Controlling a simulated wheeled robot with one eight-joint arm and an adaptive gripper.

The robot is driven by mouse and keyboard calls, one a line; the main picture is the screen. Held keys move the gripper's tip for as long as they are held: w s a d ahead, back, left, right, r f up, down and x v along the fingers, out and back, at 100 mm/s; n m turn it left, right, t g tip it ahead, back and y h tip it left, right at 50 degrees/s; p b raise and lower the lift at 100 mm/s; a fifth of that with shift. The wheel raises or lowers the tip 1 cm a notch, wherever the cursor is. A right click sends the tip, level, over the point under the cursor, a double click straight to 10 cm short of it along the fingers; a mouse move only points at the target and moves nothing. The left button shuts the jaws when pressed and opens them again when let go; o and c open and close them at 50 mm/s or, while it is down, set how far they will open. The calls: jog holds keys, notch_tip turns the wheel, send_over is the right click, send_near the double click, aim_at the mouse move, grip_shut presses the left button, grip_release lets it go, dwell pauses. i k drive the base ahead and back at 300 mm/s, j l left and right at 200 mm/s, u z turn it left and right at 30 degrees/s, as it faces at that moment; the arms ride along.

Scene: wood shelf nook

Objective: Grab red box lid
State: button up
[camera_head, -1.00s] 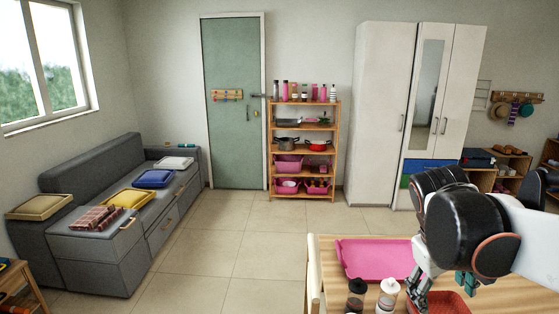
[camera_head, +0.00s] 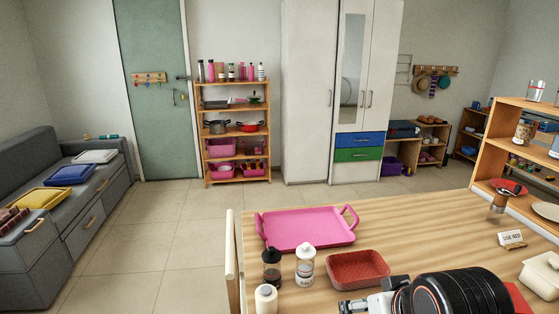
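A red, shallow, open rectangular box-like thing (camera_head: 357,271) lies on the wooden table. I cannot tell whether it is a box or a lid. A second red flat thing (camera_head: 508,187) sits on the shelf at the right, partly hidden by a grinder. My gripper (camera_head: 345,306) is at the bottom edge of the view, just in front of the red thing on the table. Its fingers are small and cut off by the frame, so its opening is not clear. Another bit of red (camera_head: 518,300) shows behind my arm at the lower right, mostly hidden.
A pink tray (camera_head: 305,229) lies on the table behind two bottles (camera_head: 305,265) and a white jar (camera_head: 265,299). A cream container (camera_head: 541,277) and a small sign (camera_head: 511,239) stand at the right. The wooden shelf (camera_head: 500,135) rises at the table's right. The table's middle right is bare.

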aim_at(522, 306)
jog(key=z, duration=1.5)
